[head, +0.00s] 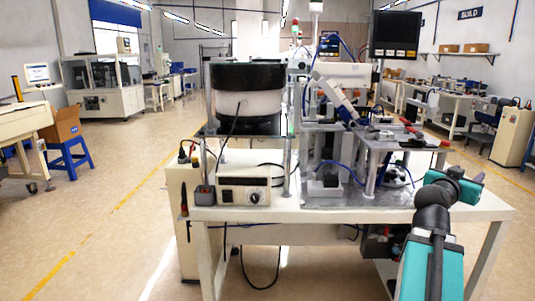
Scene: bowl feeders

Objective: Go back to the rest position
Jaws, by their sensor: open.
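My arm, teal and black, rises from the lower right in the head view and bends at a black joint over the right front part of the table (350,213). A short teal part shows past that joint, above the tabletop's right end. My gripper's fingers cannot be made out and seem hidden behind my own arm. I see nothing held.
A bowl feeder (247,103) stands on the table's left, with a control box (243,191) in front. An assembly fixture (325,160) fills the middle, beside my arm. A monitor (394,35) hangs above. The floor at left (110,200) is clear.

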